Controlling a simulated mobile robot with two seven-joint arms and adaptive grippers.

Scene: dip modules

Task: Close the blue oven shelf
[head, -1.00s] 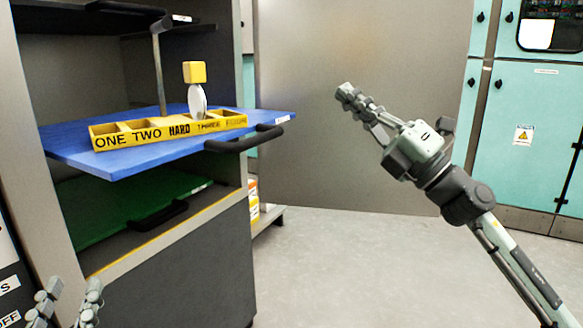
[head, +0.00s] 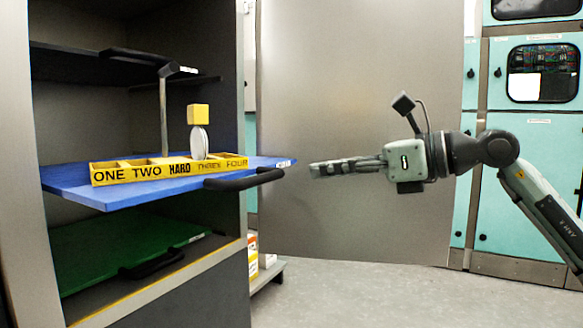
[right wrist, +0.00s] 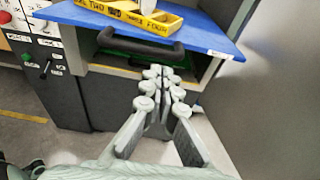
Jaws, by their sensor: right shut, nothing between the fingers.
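The blue oven shelf (head: 85,190) is slid out of the cabinet, with a black handle (head: 243,180) along its front edge. It carries a yellow tray (head: 140,174) marked ONE, TWO, HARD, THREE, FOUR, and a white oval piece topped by a yellow cube (head: 198,114). My right gripper (head: 316,169) is shut and empty, to the right of the shelf and apart from it, pointing left. In the right wrist view the gripper (right wrist: 160,72) shows below the shelf's handle (right wrist: 128,47). My left gripper is outside both current views.
A green shelf (head: 110,248) with a black handle sits below inside the cabinet, and a black shelf (head: 80,65) is above. A low rack with boxes (head: 252,255) stands beside the cabinet. Teal cabinets (head: 530,130) stand at the right. Floor in front is clear.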

